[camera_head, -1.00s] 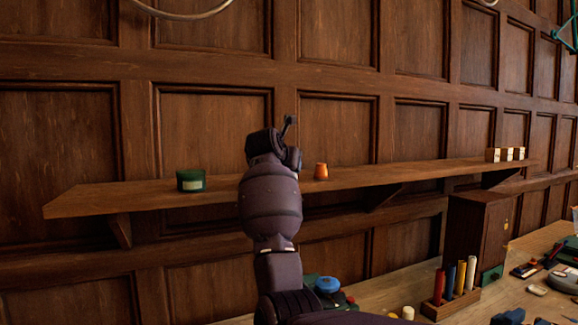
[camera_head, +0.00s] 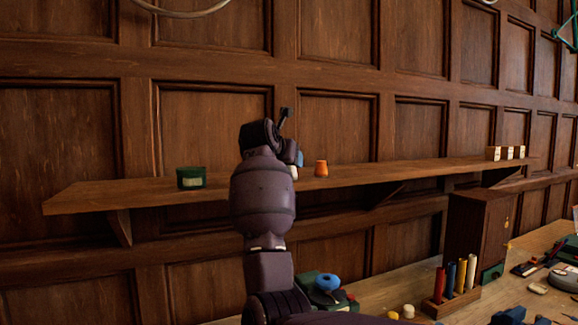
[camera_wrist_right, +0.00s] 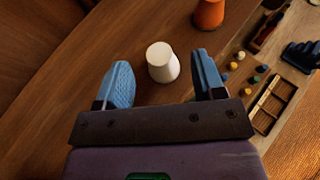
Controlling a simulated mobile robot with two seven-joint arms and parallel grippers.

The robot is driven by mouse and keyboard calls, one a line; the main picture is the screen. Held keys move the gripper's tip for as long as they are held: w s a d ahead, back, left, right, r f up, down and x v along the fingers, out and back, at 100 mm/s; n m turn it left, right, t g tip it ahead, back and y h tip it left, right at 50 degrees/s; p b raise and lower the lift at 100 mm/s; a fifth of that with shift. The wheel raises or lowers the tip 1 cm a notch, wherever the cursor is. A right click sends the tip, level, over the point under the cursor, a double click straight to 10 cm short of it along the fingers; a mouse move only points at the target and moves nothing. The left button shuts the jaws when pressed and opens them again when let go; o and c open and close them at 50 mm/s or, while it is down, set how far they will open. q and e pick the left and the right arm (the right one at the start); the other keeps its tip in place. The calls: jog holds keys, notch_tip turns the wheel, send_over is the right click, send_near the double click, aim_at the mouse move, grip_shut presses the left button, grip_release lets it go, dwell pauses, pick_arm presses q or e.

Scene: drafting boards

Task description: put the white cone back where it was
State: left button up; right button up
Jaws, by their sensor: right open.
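The white cone (camera_wrist_right: 162,62) stands on the wooden shelf (camera_wrist_right: 60,85), seen between the fingers of my right gripper (camera_wrist_right: 161,58) in the right wrist view. The gripper is open, with a gap on each side of the cone. In the head view my right arm hides most of the gripper; a blue finger (camera_head: 300,158) shows, with a bit of the white cone (camera_head: 294,172) below it. An orange cone (camera_head: 321,168) stands on the shelf just right of it; it also shows in the right wrist view (camera_wrist_right: 209,13). My left gripper is not in view.
A green pot (camera_head: 191,178) stands further left on the shelf (camera_head: 110,196), and several small white blocks (camera_head: 505,153) at its right end. Below are a brown cabinet (camera_head: 477,235) and a rack of coloured tubes (camera_head: 455,285) on the bench. The shelf between orange cone and blocks is clear.

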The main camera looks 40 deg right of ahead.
jog(key=b+v, duration=0.1)
jog(key=v, duration=0.8)
jog(key=shift+b, duration=0.3)
jog(key=shift+s+a, duration=0.1)
